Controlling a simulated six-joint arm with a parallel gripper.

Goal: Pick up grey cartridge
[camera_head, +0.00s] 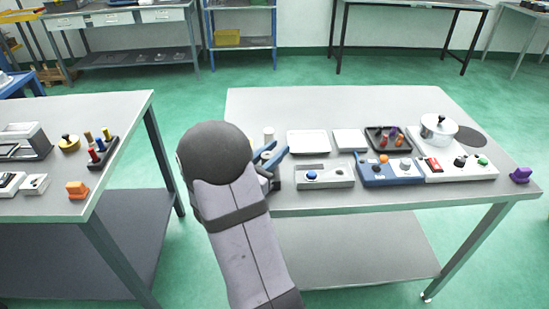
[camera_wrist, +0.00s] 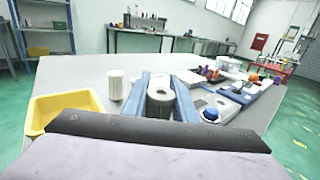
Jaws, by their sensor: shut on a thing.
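The gripper also shows in the head view (camera_head: 270,153), above the near left part of the right-hand table, partly behind my arm. The cartridge cannot be made out there. Whether it touches the table is not clear.
A white ribbed cylinder (camera_wrist: 115,85) stands just left of the gripper, and a yellow bin (camera_wrist: 68,108) lies further left. A grey panel with a blue knob (camera_head: 325,176), a white tray (camera_head: 308,142), a blue box (camera_head: 389,173) and a pot (camera_head: 438,128) stand to the right.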

